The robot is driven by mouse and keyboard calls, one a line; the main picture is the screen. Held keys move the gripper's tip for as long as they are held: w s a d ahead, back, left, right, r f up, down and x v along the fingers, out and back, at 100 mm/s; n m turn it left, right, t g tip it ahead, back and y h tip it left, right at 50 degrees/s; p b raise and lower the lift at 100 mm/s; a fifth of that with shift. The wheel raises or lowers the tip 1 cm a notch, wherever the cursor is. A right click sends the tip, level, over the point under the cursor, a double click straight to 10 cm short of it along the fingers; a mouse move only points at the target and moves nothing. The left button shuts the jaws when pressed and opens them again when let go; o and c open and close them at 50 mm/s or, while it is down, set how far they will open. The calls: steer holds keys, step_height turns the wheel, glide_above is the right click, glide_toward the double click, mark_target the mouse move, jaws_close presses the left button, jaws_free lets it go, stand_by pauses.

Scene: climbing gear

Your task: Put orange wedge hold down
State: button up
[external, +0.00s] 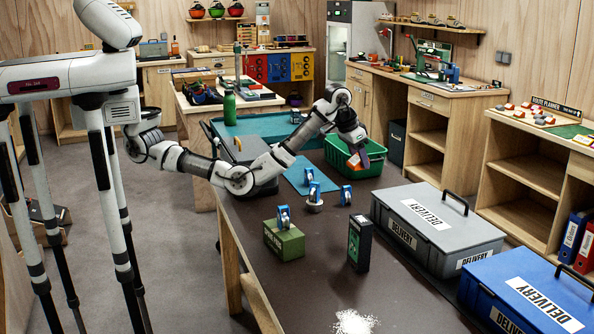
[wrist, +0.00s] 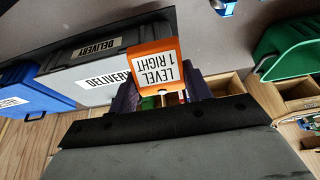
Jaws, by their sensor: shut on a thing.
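The orange wedge hold (wrist: 150,62) has a white label reading "LEVEL 1 RIGHT" and sits between the two dark purple fingers of my gripper (wrist: 162,92) in the wrist view. My gripper is shut on it. In the external view my gripper (external: 362,158) points down by the green basket (external: 367,177), with a bit of the orange wedge hold (external: 353,161) showing at its tip. The wedge appears in front of the basket's inside; I cannot tell its exact height or whether it touches the basket.
The dark table (external: 315,265) carries several blue-and-white devices, a green box (external: 284,242), a dark green upright box (external: 360,243) and a blue mat (external: 303,176). A grey DELIVERY case (external: 437,228) and a blue one (external: 530,298) line its right side. Bare tabletop lies front left.

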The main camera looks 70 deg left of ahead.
steer(key=shift+w+a+f, duration=0.2)
steer(key=shift+a+f, duration=0.05)
steer(key=shift+a, duration=0.2)
step_height(320, 180, down, 20)
steer(key=p, duration=0.3)
steer(key=shift+r+p, duration=0.25)
steer(key=shift+p, duration=0.1)
steer(key=o, duration=1)
steer(key=shift+f, duration=0.15)
steer(key=shift+c, duration=0.2)
steer(key=b+v, duration=0.3)
steer(key=v, duration=0.9)
